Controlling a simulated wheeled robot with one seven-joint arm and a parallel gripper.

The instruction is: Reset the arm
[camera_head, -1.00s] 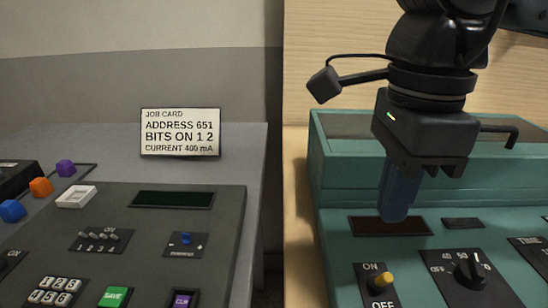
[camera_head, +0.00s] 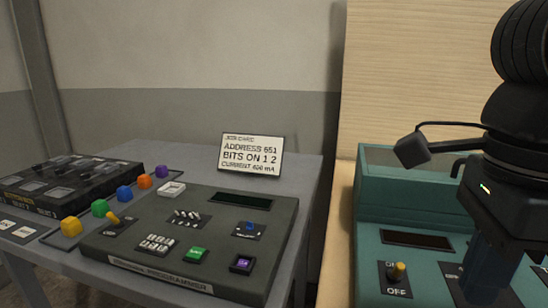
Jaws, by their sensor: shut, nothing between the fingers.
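My gripper (camera_head: 490,272) hangs at the right edge of the head view, pointing down in front of the teal console (camera_head: 375,200). Its blue fingers are together with nothing between them. They hide part of the console's panel, including most of a dial plate. The upper part of my black arm runs out of the picture at the top right. I cannot tell the exact gap between the fingertips and the panel.
A grey programmer console (camera_head: 130,262) with switches and buttons stands on a grey table (camera_head: 300,180) at left. A job card (camera_head: 252,153) stands behind it. Colored cubes line its left side, by a black box (camera_head: 60,185).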

